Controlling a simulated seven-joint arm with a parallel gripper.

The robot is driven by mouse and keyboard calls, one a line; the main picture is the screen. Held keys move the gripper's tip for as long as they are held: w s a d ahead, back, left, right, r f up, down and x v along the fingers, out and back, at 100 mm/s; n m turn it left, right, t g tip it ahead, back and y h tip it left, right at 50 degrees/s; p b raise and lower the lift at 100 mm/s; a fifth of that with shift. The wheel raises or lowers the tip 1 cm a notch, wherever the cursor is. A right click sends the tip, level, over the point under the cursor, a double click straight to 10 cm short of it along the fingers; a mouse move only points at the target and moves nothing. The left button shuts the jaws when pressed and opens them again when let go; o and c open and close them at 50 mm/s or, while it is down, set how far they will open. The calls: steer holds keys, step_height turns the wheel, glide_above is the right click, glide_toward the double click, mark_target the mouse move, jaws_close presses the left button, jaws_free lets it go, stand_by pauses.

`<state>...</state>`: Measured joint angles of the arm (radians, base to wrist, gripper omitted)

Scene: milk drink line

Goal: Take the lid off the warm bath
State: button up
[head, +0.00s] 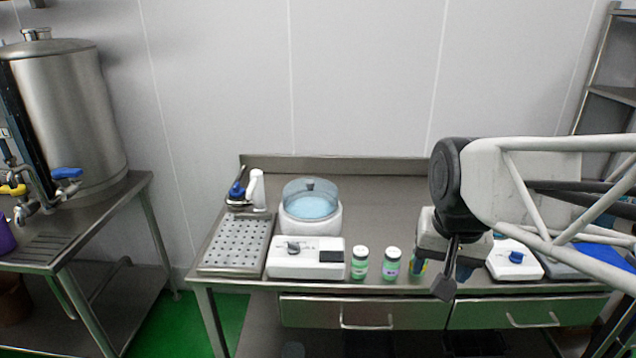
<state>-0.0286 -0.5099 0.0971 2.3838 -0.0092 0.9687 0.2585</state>
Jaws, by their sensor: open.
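The warm bath (310,223) is a round white vessel with pale blue water, standing left of the middle of the steel table. Its clear domed lid (311,187) sits on top, with a small dark knob at the centre. A white control box (305,257) with a dial and dark display is in front of the bath. My gripper (455,285) is open and empty, pointing down over the table's front edge. It is well to the right of the bath and apart from the lid.
A perforated steel tray (232,246) lies left of the bath, with a white and blue item (256,189) behind it. Green bottles with white caps (359,262) stand between the control box and my gripper. A white device with a blue knob (516,259) is at right.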

steer(key=w+a+r+m, duration=0.2)
steer(key=w, duration=0.5)
steer(key=w+a+r+m, duration=0.1)
steer(key=w+a+m, duration=0.1)
steer(key=w, duration=0.5)
steer(key=m+g, duration=0.2)
steer(key=m, duration=0.9)
glide_above(310, 181)
steer(key=f, duration=0.9)
steer(key=shift+s+d, duration=0.25)
steer(key=shift+s, duration=0.05)
steer(key=shift+w+a+f, duration=0.15)
steer(key=shift+w+a, duration=0.05)
steer(key=shift+w, duration=0.1)
steer(key=shift+f, duration=1.3)
steer(key=shift+f, duration=2.6)
